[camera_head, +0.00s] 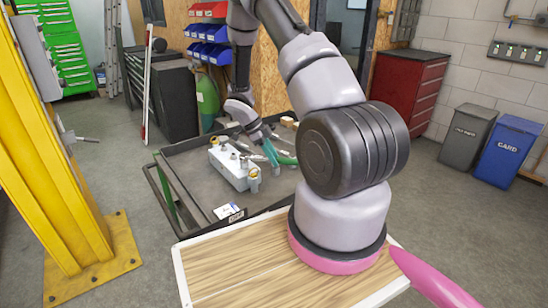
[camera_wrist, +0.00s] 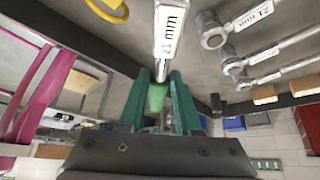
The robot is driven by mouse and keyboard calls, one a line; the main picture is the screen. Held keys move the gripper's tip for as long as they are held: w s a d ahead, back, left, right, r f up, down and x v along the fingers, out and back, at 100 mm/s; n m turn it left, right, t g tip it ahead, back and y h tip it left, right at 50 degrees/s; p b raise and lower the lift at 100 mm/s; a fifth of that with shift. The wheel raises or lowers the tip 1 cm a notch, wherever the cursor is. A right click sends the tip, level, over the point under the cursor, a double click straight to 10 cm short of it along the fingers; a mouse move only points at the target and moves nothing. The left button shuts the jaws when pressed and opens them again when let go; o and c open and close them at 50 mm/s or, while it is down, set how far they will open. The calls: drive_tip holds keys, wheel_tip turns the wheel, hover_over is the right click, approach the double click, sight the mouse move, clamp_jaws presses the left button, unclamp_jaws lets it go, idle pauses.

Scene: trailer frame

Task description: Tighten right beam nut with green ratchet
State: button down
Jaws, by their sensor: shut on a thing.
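My gripper (camera_wrist: 163,82) has two teal fingers. They are closed around a green part, which appears to be the handle of the green ratchet (camera_wrist: 157,97). In the head view, my gripper (camera_head: 270,150) is low over the dark cart (camera_head: 195,185), beside a green handle shape (camera_head: 286,160). I cannot tell whether the tool is lifted or still touches the cart. The right beam nut cannot be made out. A yellow beam (camera_head: 55,140) stands at the left.
A pale block with several knobs (camera_head: 232,168) sits on the cart. Several other labelled wrenches (camera_wrist: 260,50) lie beside the gripped tool in the wrist view. A red cabinet (camera_head: 412,90) and two bins (camera_head: 505,150) stand at right. Floor between beam and cart is clear.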

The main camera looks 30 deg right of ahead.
drive_tip(key=shift+s+a+m+g+y, duration=0.3)
drive_tip(key=shift+s+a+m, duration=0.35)
drive_tip(key=shift+m, duration=0.25)
drive_tip(key=shift+s+a+m+g+y, duration=0.35)
drive_tip(key=shift+s+a+m, duration=0.25)
drive_tip(key=shift+m, duration=0.2)
drive_tip(key=shift+s+a+m+g+y, duration=0.15)
drive_tip(key=shift+s+a+m+y, duration=0.1)
drive_tip(key=shift+a+m, duration=0.2)
drive_tip(key=shift+s+a+m+g+y, duration=0.1)
drive_tip(key=shift+s+a+m+y, duration=0.15)
drive_tip(key=shift+m, duration=0.2)
